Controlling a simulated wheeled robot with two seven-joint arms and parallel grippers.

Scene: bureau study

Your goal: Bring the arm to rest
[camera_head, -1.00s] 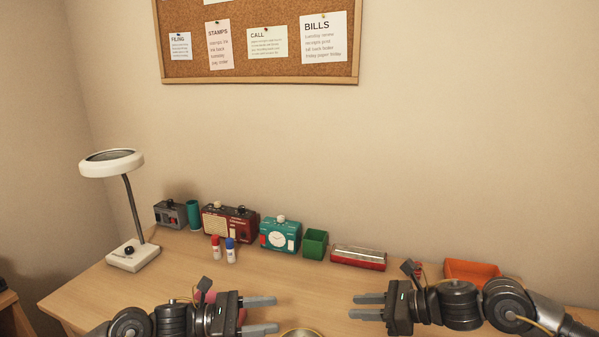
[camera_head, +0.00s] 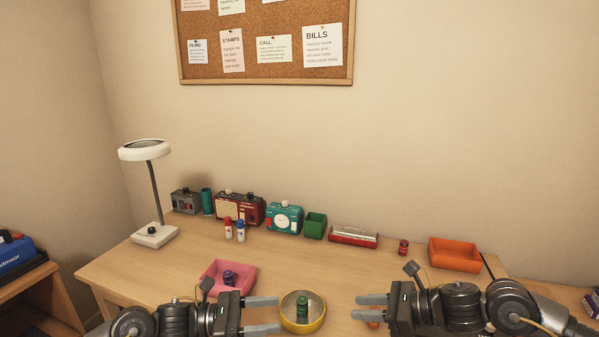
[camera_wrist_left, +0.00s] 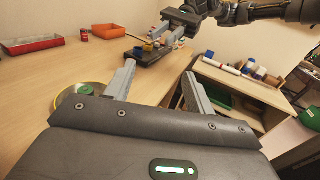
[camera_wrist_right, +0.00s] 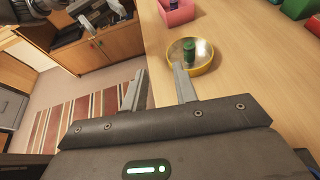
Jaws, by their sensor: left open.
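My left gripper (camera_head: 272,315) is open at the front of the desk, its fingers pointing right. Nothing shows between its fingers in the left wrist view (camera_wrist_left: 160,85). My right gripper (camera_head: 366,307) faces it from the right, its fingers apart and empty. It also shows open in the right wrist view (camera_wrist_right: 158,85). A yellow-rimmed round dish (camera_head: 288,325) holding a green cylinder (camera_head: 303,305) appears between the two grippers. A small red thing (camera_head: 373,316) is partly hidden behind the right fingers.
A pink tray (camera_head: 217,270) with a dark round item sits behind the left gripper. An orange tray (camera_head: 455,256) and small red can (camera_head: 403,247) are back right. A white lamp (camera_head: 155,235), radios, a clock and a green box (camera_head: 315,226) line the back. The middle desk is clear.

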